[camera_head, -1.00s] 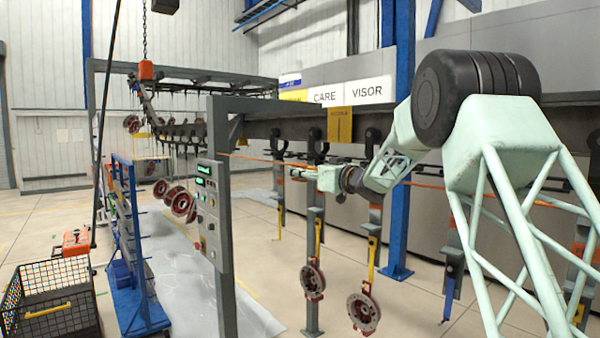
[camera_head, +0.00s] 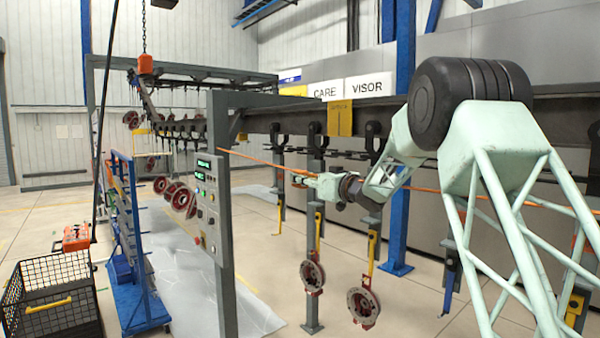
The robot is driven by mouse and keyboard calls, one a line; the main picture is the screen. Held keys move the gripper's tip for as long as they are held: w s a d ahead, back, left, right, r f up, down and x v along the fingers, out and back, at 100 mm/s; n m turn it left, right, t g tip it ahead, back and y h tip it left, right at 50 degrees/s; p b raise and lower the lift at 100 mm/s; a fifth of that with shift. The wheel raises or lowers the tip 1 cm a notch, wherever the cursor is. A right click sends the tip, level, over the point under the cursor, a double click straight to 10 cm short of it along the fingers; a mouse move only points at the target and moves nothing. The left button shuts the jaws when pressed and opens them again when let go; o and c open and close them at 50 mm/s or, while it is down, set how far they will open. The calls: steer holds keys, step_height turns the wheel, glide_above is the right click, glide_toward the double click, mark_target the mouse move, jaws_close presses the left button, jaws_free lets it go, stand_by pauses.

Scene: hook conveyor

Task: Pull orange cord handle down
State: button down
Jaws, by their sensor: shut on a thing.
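The orange cord (camera_head: 255,160) runs from the grey post (camera_head: 218,240) at the left, along the hook conveyor, to the right edge of the view. My gripper (camera_head: 301,179) is at the cord, left of the blue column, and is shut on it. The cord slopes down from the post to my gripper, so it dips there. It goes on behind my arm to the right (camera_head: 450,189). The fingertips are small in this view, and no separate handle shape can be made out.
Red discs hang on yellow hooks below my arm (camera_head: 312,276), (camera_head: 364,306). A control panel (camera_head: 205,195) is on the grey post. A blue column (camera_head: 400,150) stands behind my arm. A blue rack (camera_head: 130,260) and a black wire crate (camera_head: 52,300) stand at the left.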

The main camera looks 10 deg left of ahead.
steer(key=shift+f, duration=0.25)
steer(key=c, duration=2.4)
jaws_free()
steer(key=v, duration=1.2)
steer(key=shift+r, duration=0.15)
